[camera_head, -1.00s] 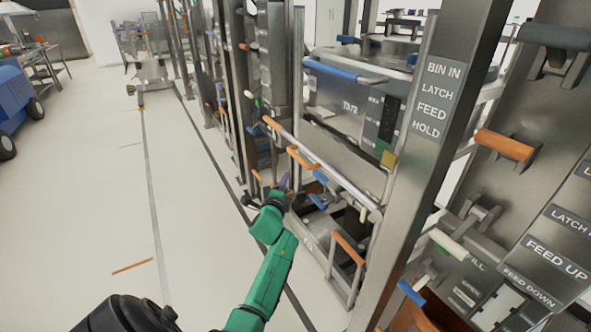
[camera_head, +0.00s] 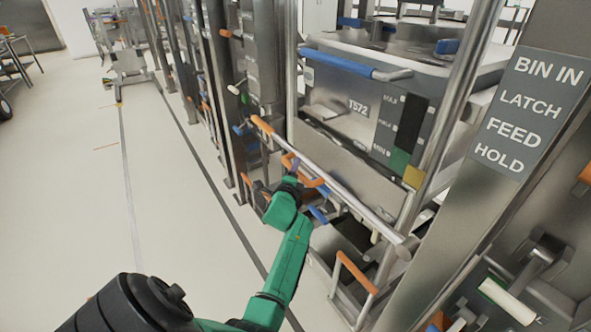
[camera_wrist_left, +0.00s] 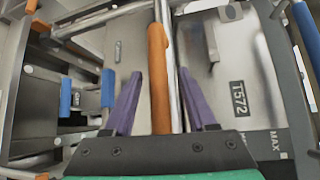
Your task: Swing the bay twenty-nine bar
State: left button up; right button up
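A long metal bar (camera_head: 345,194) with an orange grip at its far left end (camera_head: 262,125) slants across the front of a steel bin labelled T572 (camera_head: 335,105). No bay number is readable. My left gripper (camera_head: 294,170) is just below and beside the bar in the head view, its fingers small and partly lost against the bay. In the left wrist view my left gripper (camera_wrist_left: 161,85) has its two purple fingers apart, with an orange grip (camera_wrist_left: 158,75) between them in the picture. I cannot tell whether it touches. My right gripper is not in view.
A steel post (camera_head: 510,130) with a BIN IN, LATCH, FEED, HOLD sign stands at the right. A blue-gripped handle (camera_head: 338,62) crosses the bin top. An orange U-shaped handle (camera_head: 357,270) is lower down. The pale floor (camera_head: 75,200) at the left is open.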

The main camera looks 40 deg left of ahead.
pick_arm(q)
grip_shut()
jog(key=shift+r, duration=0.15)
dwell(1.1)
